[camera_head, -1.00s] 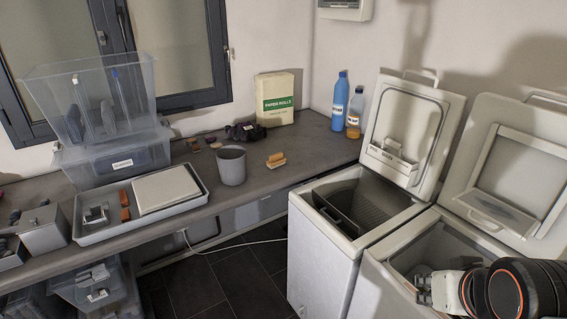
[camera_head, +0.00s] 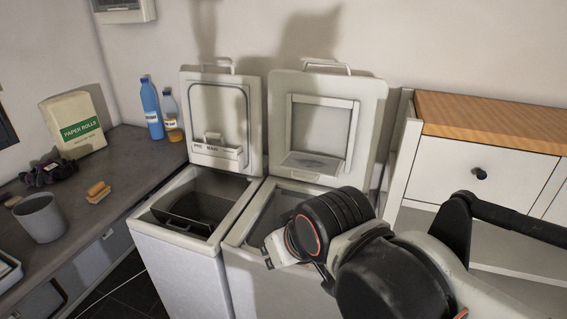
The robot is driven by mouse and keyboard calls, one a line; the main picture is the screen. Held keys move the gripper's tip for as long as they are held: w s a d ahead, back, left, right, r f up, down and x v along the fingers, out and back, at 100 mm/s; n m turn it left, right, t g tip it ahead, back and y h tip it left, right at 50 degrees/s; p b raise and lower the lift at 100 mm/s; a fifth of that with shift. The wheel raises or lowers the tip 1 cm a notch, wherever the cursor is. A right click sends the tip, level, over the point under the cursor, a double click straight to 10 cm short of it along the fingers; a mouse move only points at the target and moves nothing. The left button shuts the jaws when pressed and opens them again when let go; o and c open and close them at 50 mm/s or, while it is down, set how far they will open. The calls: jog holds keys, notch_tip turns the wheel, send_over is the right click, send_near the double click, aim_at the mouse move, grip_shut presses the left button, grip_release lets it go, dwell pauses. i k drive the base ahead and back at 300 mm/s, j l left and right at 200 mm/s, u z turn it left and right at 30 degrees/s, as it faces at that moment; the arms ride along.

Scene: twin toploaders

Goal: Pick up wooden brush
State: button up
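A small wooden brush (camera_head: 98,191) with an orange-brown back and paler bristles lies on the dark grey counter (camera_head: 135,163), near its front edge at the left. It stands clear of the grey cup beside it. My gripper (camera_head: 272,252) is at the end of my arm, over the open right-hand toploader, well to the right of the brush. Its fingers are small and mostly hidden by my own wrist, so I cannot tell if they are open or shut.
Two toploaders with raised lids stand right of the counter, the left one (camera_head: 160,262) nearest the brush. A white cabinet (camera_head: 480,160) is at right.

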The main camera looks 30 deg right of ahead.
aim_at(98, 191)
jog(key=i+j+u, duration=0.15)
jog(key=i+j, duration=0.4)
jog(key=i+j+u, duration=0.2)
jog(key=i+j, duration=0.35)
jog(key=i+j+u, duration=0.15)
jog(key=i+j, duration=0.3)
jog(key=i, duration=0.15)
jog(key=i+j+u, duration=0.15)
jog(key=i+j, duration=0.25)
jog(key=i, duration=0.2)
